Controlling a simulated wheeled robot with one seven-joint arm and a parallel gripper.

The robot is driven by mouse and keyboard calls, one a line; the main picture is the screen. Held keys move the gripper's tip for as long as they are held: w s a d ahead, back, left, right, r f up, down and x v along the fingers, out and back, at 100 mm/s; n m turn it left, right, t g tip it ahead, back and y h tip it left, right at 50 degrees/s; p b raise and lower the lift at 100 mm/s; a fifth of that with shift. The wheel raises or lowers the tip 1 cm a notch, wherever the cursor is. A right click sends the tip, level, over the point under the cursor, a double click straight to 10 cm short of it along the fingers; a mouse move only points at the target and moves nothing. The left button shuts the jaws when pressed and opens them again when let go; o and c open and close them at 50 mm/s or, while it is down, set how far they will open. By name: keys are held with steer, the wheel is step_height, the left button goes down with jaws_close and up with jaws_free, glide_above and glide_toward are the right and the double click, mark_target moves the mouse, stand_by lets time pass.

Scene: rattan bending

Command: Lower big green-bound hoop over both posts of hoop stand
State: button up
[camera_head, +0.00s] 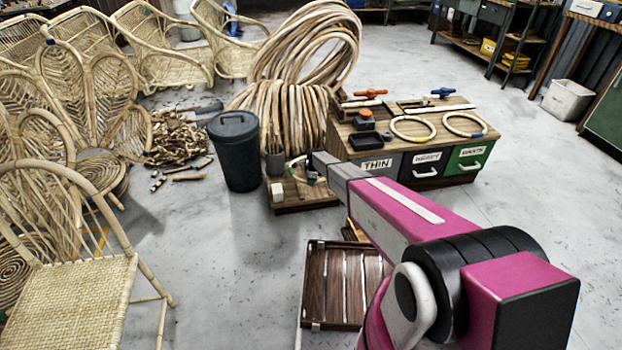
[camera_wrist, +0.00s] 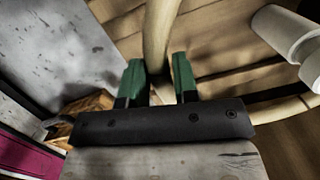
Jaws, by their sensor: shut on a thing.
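In the wrist view my gripper (camera_wrist: 159,78), with two green fingers, is shut on a pale rattan rod (camera_wrist: 158,35), which looks like part of the big hoop. More curved rattan shows at the lower right of that view. No green binding can be made out on it. A pale rounded cylinder (camera_wrist: 284,32) is at the wrist view's upper right.
A dark bin (camera_head: 236,155) is left of the platform. Rattan coils (camera_head: 290,100) stand behind. A slatted crate (camera_head: 340,285) lies in front.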

steer(key=shift+f, duration=1.95)
steer(key=o, duration=1.1)
steer(key=r, duration=0.3)
steer(key=d+r, duration=0.1)
steer(key=r, duration=0.7)
steer(key=shift+s+d, duration=0.1)
steer(key=shift+d, duration=0.1)
steer(key=s+d+r+n, duration=0.5)
steer(key=s+d+r, duration=0.3)
steer(key=s, duration=0.6)
steer(key=s+d+r+n+h, duration=0.1)
steer(key=s+d+r+n, duration=0.5)
steer(key=s+d+r, duration=0.3)
steer(key=s+d+r+n, duration=0.6)
steer(key=s+d+r, duration=0.3)
steer(key=s+r, duration=0.4)
steer(key=shift+s+d+r, duration=0.15)
steer(key=shift+s, duration=1.25)
steer(key=shift+s+d+r, duration=0.1)
steer(key=shift+s+r, duration=0.05)
steer(key=shift+s, duration=1.25)
